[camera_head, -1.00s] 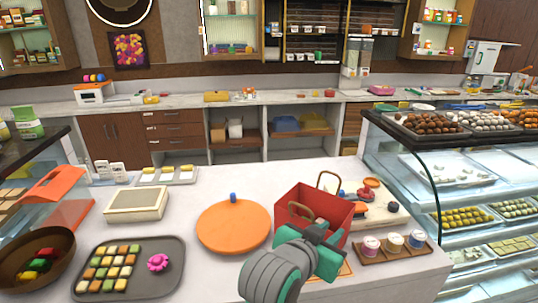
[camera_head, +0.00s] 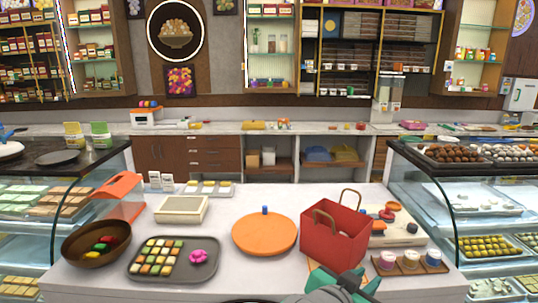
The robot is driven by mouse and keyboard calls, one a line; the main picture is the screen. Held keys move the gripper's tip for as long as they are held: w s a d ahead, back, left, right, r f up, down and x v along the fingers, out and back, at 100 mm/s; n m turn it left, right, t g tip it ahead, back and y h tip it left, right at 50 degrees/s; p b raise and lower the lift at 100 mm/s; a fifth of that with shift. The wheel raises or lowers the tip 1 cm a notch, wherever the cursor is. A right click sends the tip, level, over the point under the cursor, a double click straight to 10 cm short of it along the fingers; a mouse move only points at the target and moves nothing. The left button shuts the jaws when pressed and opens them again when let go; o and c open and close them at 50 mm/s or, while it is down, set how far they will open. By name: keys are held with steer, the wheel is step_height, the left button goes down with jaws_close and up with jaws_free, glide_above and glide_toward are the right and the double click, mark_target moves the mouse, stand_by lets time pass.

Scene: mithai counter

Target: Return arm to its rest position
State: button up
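My gripper (camera_head: 347,286), grey with teal parts, shows only in part at the bottom edge of the head view. It is in front of the red bag (camera_head: 333,238) and appears apart from it. Whether its fingers are open or shut is not clear, and most of my arm is out of frame. The red bag stands upright on the white counter (camera_head: 235,284) with its two tan handles up.
An orange round lid (camera_head: 265,234), a sweets tray (camera_head: 142,275), a brown bowl (camera_head: 75,252) and a cream box (camera_head: 181,209) are left of the bag. A small jar tray (camera_head: 410,268) is at right. Glass display cases flank the counter (camera_head: 440,200).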

steer(key=a+f+n+t+y, duration=0.1)
steer(key=a+f+n, duration=0.15)
steer(key=f, duration=0.45)
steer(key=a+f+n+t+y, duration=0.1)
steer(key=a+f+n, duration=0.15)
steer(key=f, duration=0.55)
steer(key=s+a+f+n+t+y, duration=0.1)
steer(key=s+a+f+n, duration=0.1)
steer(key=s+a+f, duration=0.3)
steer(key=s+a+f+n+t+y, duration=0.1)
steer(key=s+a+f+y, duration=0.15)
steer(key=f, duration=0.35)
steer(key=s+a+f+n+y, duration=0.1)
steer(key=s+a+f, duration=0.1)
steer(key=s, duration=0.2)
steer(key=s+a+f+t+y, duration=0.1)
steer(key=s+a+f, duration=0.1)
steer(key=s, duration=0.2)
steer(key=s+a+f+n+y, duration=0.1)
steer(key=s+a+f, duration=0.1)
steer(key=s, duration=0.3)
steer(key=a+f+v, duration=0.1)
steer(key=v, duration=1.3)
steer(key=shift+s+f+m+t+y, duration=0.3)
steer(key=shift+s+y, duration=0.05)
steer(key=shift+y, duration=0.1)
steer(key=shift+a, duration=0.15)
